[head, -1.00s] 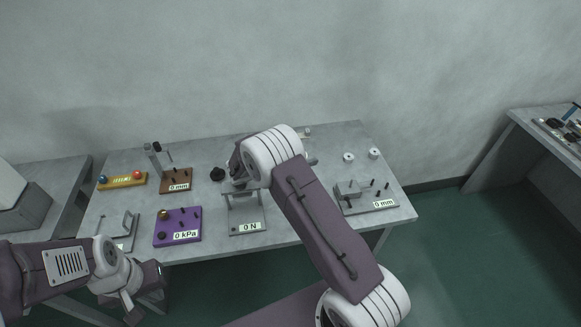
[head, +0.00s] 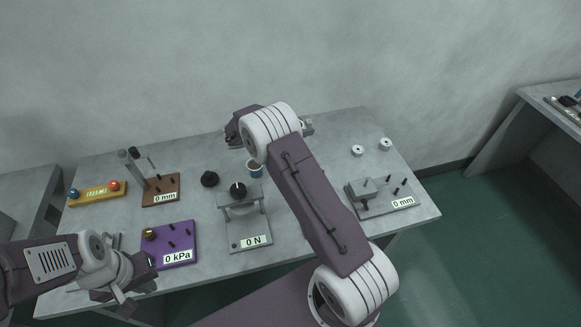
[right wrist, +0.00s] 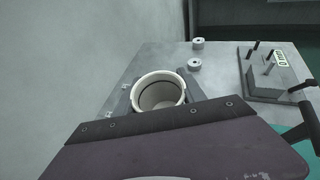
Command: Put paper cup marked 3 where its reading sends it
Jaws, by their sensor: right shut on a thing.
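A paper cup (right wrist: 160,93) with a pale rim and hollow inside shows in the right wrist view, mouth toward the camera, between the grey jaws of my right gripper (right wrist: 158,96). The jaws are shut on it. In the head view my right arm hides most of that gripper (head: 304,127) near the back edge of the table. No mark on the held cup is visible.
A purple block reads 0 kPa (head: 181,240). A brown stand (head: 162,192) and a grey stand (head: 372,207) each read 0 mm. A yellow bar (head: 96,194) with coloured balls lies left. Two white spools (head: 357,151) sit at back right. Bare table (head: 330,140) lies before them.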

